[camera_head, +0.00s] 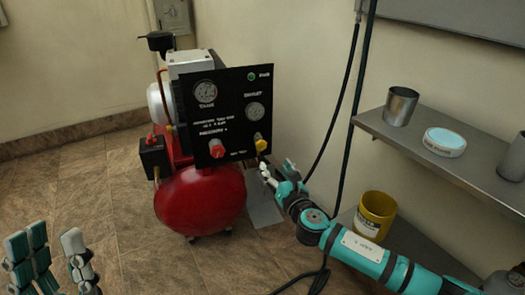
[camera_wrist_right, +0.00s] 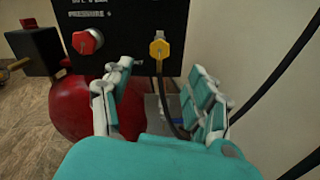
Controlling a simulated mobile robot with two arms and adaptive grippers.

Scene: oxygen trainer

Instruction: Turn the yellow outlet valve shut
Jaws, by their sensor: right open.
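The yellow outlet valve (camera_head: 261,145) sits at the lower right of the black panel (camera_head: 228,110) on the red compressor. In the right wrist view the yellow valve (camera_wrist_right: 159,48) is above and between my spread fingers, with a dark hose hanging below it. My right gripper (camera_head: 275,172) is open just below and right of the valve, apart from it; its fingers also show in the right wrist view (camera_wrist_right: 160,105). My left gripper (camera_head: 58,262) is at the lower left, far from the panel; its opening is unclear.
A red knob (camera_head: 216,149) is left of the valve on the panel, below two gauges. The red tank (camera_head: 200,200) bulges underneath. A steel shelf (camera_head: 445,150) with a cup and a round tin is at right, above a yellow bucket (camera_head: 375,215). Dark hoses hang along the wall.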

